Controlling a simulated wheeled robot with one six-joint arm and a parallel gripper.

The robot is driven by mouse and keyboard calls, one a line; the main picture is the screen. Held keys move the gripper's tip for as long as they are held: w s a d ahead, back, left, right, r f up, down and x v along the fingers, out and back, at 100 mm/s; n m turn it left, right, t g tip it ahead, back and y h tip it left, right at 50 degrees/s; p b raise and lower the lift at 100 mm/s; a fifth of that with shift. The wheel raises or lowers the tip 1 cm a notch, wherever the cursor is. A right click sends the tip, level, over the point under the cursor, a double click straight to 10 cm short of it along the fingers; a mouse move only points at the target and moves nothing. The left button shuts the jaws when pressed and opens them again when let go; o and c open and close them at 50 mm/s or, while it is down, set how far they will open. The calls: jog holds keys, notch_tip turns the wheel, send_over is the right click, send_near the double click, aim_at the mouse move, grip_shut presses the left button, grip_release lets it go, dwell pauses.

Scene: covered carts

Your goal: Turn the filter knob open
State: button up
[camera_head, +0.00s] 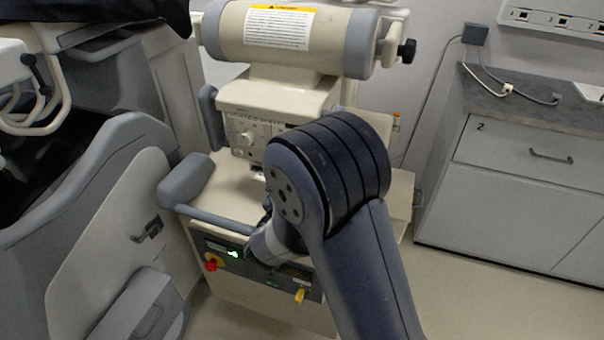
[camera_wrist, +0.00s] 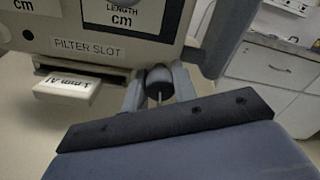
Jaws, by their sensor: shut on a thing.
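The filter knob (camera_wrist: 160,83) is dark and round with a pale line on it, which points roughly up and down in the wrist view. It sits at the right of the panel marked FILTER SLOT. My gripper (camera_wrist: 159,90) is shut on it, with one grey finger on its left and one on its right. In the head view my arm hides the knob and most of my gripper.
The covered cart (camera_head: 225,170) carries a pale tube head (camera_head: 335,40) above a control box (camera_head: 240,130). Its front panel has a red button (camera_head: 210,262) and a yellow key (camera_head: 300,296). A grey cabinet (camera_head: 530,190) stands at the right, with clear floor before it.

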jog(key=shift+n+p, duration=0.4)
jog(key=shift+n, duration=0.2)
jog(key=o, duration=1)
jog(key=v, duration=1)
jog(key=shift+s+a, duration=0.15)
jog(key=shift+s, duration=0.25)
